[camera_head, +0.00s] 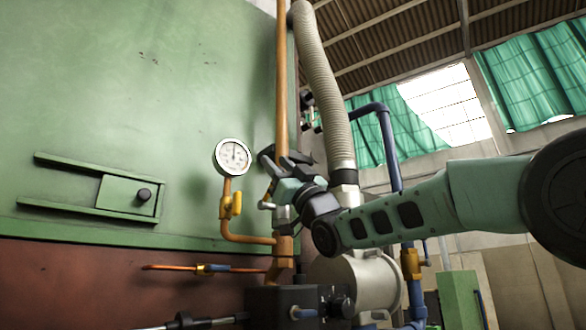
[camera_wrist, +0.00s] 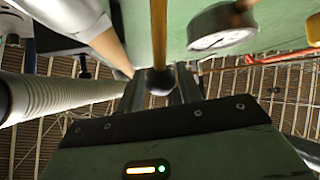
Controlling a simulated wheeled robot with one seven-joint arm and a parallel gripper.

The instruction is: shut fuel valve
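My gripper (camera_head: 277,160) is raised in front of the thick copper-coloured vertical pipe (camera_head: 283,80), right of the round gauge. In the wrist view my gripper (camera_wrist: 160,90) has its two dark fingers apart. A dark round knob (camera_wrist: 159,81) shows between them, at the end of an orange-yellow bar (camera_wrist: 158,35) that looks like a valve lever. I see a gap on each side of the knob; contact is not clear. In the head view the gripper hides most of this lever. Which valve is the fuel valve is not labelled.
A white gauge (camera_head: 232,157) stands left of my gripper, above a small yellow valve (camera_head: 231,205). A ribbed hose (camera_head: 326,85) runs close on the right, with a blue pipe (camera_head: 390,150) beyond. The green furnace wall (camera_head: 120,90) is behind. Another thin pipe (camera_head: 205,268) lies below.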

